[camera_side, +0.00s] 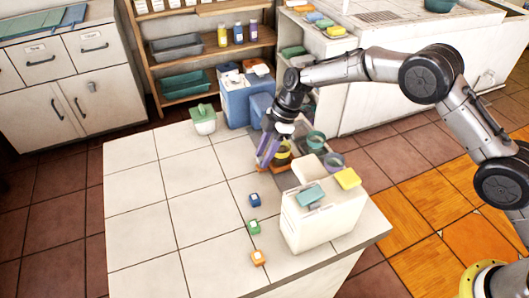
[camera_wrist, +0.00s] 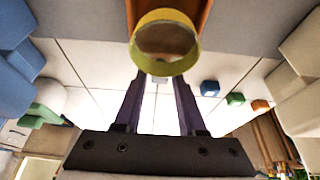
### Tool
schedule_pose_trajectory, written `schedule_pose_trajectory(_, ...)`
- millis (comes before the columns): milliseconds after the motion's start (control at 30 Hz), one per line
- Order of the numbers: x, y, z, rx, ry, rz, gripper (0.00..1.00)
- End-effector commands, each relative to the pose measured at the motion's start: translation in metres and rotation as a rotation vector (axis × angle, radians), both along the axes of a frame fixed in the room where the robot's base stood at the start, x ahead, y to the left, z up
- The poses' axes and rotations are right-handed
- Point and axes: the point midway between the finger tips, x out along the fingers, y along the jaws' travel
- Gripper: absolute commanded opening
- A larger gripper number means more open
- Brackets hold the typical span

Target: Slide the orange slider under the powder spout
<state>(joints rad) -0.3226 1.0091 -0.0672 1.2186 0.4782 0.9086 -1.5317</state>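The orange slider (camera_side: 263,168) shows only in part as a low orange strip on the counter, beneath my gripper. In the wrist view an orange-brown piece (camera_wrist: 202,14) shows at the top edge, behind a yellow round cup (camera_wrist: 165,40). The cup also shows in the side view (camera_side: 283,151), beside my gripper. My gripper (camera_side: 265,163) points down, its purple fingers close to the slider. In the wrist view its fingers (camera_wrist: 160,78) stand apart with nothing between them, and the cup is just beyond their tips. I cannot tell whether they touch it. I cannot make out the powder spout clearly.
A blue dispenser (camera_side: 238,102) stands behind, and a white box (camera_side: 305,226) stands at the front right. Teal (camera_side: 315,140) and purple-grey (camera_side: 332,160) cups are right of my gripper. The counter's left is clear.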

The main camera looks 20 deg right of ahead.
Motion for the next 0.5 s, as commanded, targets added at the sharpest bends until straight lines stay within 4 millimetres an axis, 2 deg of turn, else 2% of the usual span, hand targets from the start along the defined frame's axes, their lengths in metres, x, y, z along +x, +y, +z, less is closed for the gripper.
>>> schedule_pose_trajectory(33,0.0,-0.0001,0.0002,0.0,0.0,0.0,0.29)
schedule_pose_trajectory(200,0.0,-0.0002,0.0003,0.0,0.0,0.0,0.0)
schedule_pose_trajectory(500,0.0001,-0.0003,0.0005,0.0,0.0,0.0,0.0)
